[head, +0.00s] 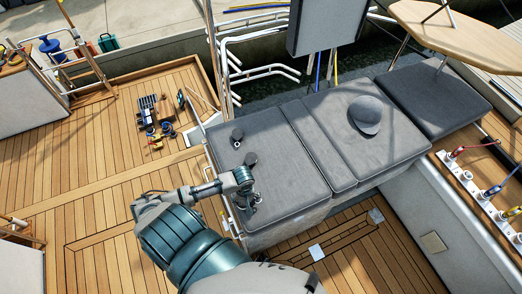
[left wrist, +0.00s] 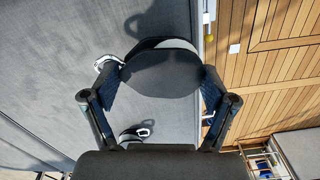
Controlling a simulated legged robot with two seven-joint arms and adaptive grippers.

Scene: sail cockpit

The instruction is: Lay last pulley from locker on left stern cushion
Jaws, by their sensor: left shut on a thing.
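My left gripper (head: 247,203) is over the near end of the left grey cushion (head: 283,190). In the left wrist view the gripper (left wrist: 158,92) is shut on a dark, rounded pulley (left wrist: 160,75), gripped between its two fingers. I cannot tell whether this pulley touches the cushion. Two dark pulleys lie on the same cushion in the head view, one near its far left edge (head: 237,134) and one closer to the gripper (head: 250,159). Metal shackles show beside the fingers in the left wrist view; the gripper hides part of what they belong to. My right gripper is not in view.
A grey cap (head: 366,115) lies on the adjoining cushion. Metal rails (head: 262,72) stand behind. A dark crate (head: 148,103) and small coloured items are on the wooden deck at left. Much of the left cushion is bare.

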